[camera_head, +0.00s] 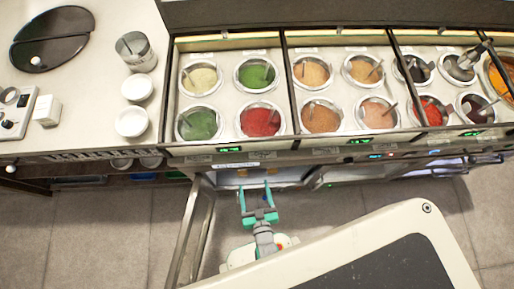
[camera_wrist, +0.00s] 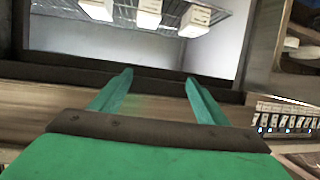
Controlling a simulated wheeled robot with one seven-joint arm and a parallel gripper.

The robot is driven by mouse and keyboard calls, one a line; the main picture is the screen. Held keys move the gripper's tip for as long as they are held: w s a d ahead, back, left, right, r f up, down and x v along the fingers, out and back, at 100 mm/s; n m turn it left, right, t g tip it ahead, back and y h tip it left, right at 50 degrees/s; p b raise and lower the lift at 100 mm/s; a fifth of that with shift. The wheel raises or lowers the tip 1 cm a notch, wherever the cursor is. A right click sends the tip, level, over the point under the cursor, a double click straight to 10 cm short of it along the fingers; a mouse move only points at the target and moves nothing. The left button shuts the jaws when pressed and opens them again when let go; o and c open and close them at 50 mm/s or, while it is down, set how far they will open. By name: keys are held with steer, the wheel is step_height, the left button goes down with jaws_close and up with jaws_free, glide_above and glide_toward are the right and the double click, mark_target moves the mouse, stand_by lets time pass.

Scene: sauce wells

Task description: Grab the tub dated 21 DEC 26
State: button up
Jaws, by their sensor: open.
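Three pale tubs stand in a row inside an open compartment under the counter: a left tub (camera_wrist: 98,10), a middle tub (camera_wrist: 149,14) and a right tub (camera_wrist: 194,20), at the top of the wrist view. Their tops are partly cut off by the frame, and any dates are too small to read, so I cannot tell which is dated 21 DEC 26. My gripper (camera_head: 254,188) is open and empty in front of the compartment. Its teal fingers (camera_wrist: 159,78) point toward the tubs, apart from them. In the head view the tubs are mostly hidden under the counter edge.
An open door (camera_head: 190,235) stands left of my gripper. The compartment floor (camera_wrist: 120,38) is bare in front of the tubs. Above is a counter with several sauce wells (camera_head: 260,122). White bowls (camera_head: 132,122) and a metal can (camera_head: 137,52) stand at the left.

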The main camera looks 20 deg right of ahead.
steer(key=shift+m+g+h, duration=0.5)
steer(key=shift+m+h, duration=0.2)
steer(key=shift+h, duration=0.1)
steer(key=shift+w+d+f, duration=1.3)
steer(key=shift+w+f, duration=1.15)
steer(key=shift+w, duration=0.65)
steer(key=shift+w+d+f, duration=1.35)
steer(key=shift+w+f, duration=1.15)
steer(key=shift+w, duration=0.65)
steer(key=shift+w+d+f, duration=1.3)
steer(key=shift+w+f, duration=1.15)
steer(key=shift+w, duration=0.65)
steer(key=c, duration=1.3)
steer(key=shift+c, duration=0.3)
steer(key=shift+r, duration=0.25)
